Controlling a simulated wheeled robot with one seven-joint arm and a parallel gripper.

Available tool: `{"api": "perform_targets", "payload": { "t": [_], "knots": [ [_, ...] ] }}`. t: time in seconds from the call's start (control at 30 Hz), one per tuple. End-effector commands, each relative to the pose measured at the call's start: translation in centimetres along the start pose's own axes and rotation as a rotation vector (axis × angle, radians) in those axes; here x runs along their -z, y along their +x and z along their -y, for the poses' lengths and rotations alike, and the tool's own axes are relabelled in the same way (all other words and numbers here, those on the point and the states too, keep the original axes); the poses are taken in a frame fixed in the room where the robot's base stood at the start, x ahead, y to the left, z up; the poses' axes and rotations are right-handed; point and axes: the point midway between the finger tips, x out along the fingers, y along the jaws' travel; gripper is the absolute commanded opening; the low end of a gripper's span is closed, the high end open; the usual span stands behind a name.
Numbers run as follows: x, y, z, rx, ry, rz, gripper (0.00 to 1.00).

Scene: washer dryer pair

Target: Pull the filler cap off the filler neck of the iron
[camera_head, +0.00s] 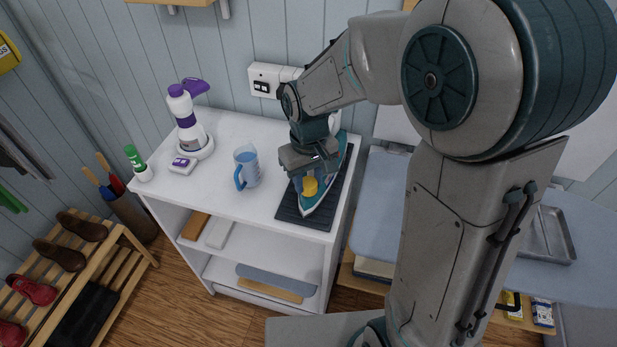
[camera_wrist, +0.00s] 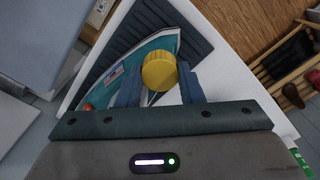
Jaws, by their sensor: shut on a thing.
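The iron (camera_head: 322,198) is teal and white and rests on a dark ribbed mat (camera_head: 318,219) at the right end of the white cabinet top. Its yellow filler cap (camera_head: 310,187) is at the front part of the iron. The wrist view shows the round yellow cap (camera_wrist: 160,71) between the two blue fingers of my gripper (camera_wrist: 160,84), which is shut on it. The iron's teal body (camera_wrist: 128,72) lies beneath and to the left of the cap. The filler neck is hidden under the cap, so I cannot tell whether they touch.
A measuring jug (camera_head: 247,167) with a blue handle stands left of the iron. A purple-and-white bottle (camera_head: 187,118) stands at the back left, and a green-capped container (camera_head: 137,163) at the left corner. An ironing board (camera_head: 380,203) is to the right. The cabinet's front middle is clear.

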Motion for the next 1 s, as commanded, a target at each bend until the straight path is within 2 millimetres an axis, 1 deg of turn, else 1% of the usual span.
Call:
{"api": "perform_targets", "payload": {
  "t": [0.03,0.1,1.0],
  "knots": [
    [0.0,-0.6,0.0,0.0,0.0,-0.001,0.07],
    [0.0,-1.0,0.0,0.0,0.0,-0.001,0.07],
    [0.0,-6.4,0.0,0.0,0.0,-0.001,0.07]
  ]
}}
